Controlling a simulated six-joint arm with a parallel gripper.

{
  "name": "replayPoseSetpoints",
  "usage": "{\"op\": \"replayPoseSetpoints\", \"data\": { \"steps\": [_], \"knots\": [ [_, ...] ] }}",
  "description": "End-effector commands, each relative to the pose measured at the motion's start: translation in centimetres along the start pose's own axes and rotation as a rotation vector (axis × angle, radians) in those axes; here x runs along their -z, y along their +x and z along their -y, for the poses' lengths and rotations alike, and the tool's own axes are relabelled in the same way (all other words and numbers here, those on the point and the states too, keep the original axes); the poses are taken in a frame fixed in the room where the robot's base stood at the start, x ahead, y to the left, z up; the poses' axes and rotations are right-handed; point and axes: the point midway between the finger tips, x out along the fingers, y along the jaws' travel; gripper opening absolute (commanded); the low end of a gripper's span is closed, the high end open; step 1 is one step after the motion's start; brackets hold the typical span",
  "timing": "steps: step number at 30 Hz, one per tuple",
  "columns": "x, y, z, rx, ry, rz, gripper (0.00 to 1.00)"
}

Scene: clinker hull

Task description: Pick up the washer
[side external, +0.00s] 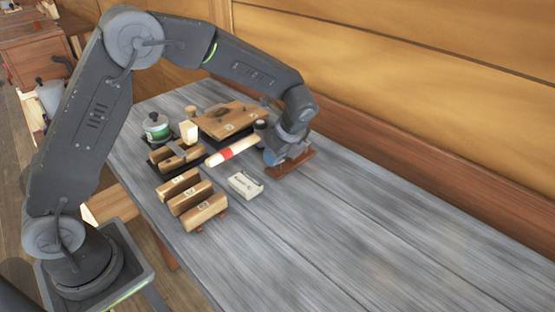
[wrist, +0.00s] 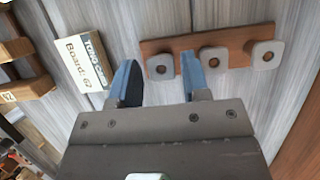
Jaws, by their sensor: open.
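In the wrist view three grey, rounded-square washers sit in a row on a reddish-brown wooden strip (wrist: 187,43), each with a copper-coloured centre. They are a left washer (wrist: 160,66), a middle washer (wrist: 214,58) and a right washer (wrist: 260,54). My gripper (wrist: 161,72) is open, with blue fingers. The left washer shows between the fingertips, and the right finger overlaps the strip between the left and middle washers. I cannot tell the finger height or any contact. In the side external view my gripper (side external: 285,156) is low over the strip (side external: 290,166), hiding the washers.
A pale labelled box (side external: 245,184) lies left of the strip; its label reads "Board: 67" in the wrist view (wrist: 84,62). A red-banded handle (side external: 233,151), wooden blocks (side external: 190,198), a green tin (side external: 157,127) and a wooden board (side external: 229,119) crowd the left. The bench's right side is clear.

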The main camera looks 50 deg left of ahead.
Motion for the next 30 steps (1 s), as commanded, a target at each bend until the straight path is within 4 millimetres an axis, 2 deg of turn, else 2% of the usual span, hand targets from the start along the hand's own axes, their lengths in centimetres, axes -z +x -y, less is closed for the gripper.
{"op": "replayPoseSetpoints", "data": {
  "steps": [3,14,23,30],
  "knots": [
    [0.0,0.0,0.0,0.000,0.000,0.000,0.42],
    [0.0,-0.1,0.0,0.000,0.001,0.000,0.07],
    [-0.1,-0.3,0.0,0.001,0.000,0.000,0.06],
    [-0.9,-2.3,0.1,0.005,-0.002,0.000,0.06]
  ]
}}
